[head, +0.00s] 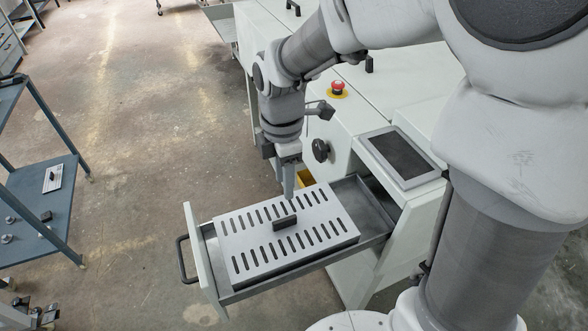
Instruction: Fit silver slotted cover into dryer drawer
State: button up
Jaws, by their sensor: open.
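The silver slotted cover (256,240) is a flat plate with two rows of dark slots and a dark handle (284,223) standing up in its middle. It lies over the pulled-out dryer drawer (372,219), towards the drawer's front end. I cannot tell whether it is fully seated or rests slightly high. A strip of dark drawer floor shows to the right of it. My gripper (289,190) points down at the cover's far edge, beyond the handle. It is open, and no object shows between its fingers, which are partly hard to make out.
The drawer front (203,262) with its dark pull handle (184,262) stands at the left. The white machine (345,125) carries a red button (338,88), a black knob (320,150) and a dark panel (398,155). A blue shelf cart (50,210) stands far left. Floor between is clear.

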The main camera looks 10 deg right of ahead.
jog(key=s+d+r+m+t, duration=0.5)
jog(key=s+d+r+m, duration=0.5)
jog(key=m, duration=1.1)
notch_tip(320, 180, up, 2)
jog(key=shift+s+d+t, duration=0.25)
jog(key=shift+s+t, duration=0.05)
jog(key=shift+s, duration=0.85)
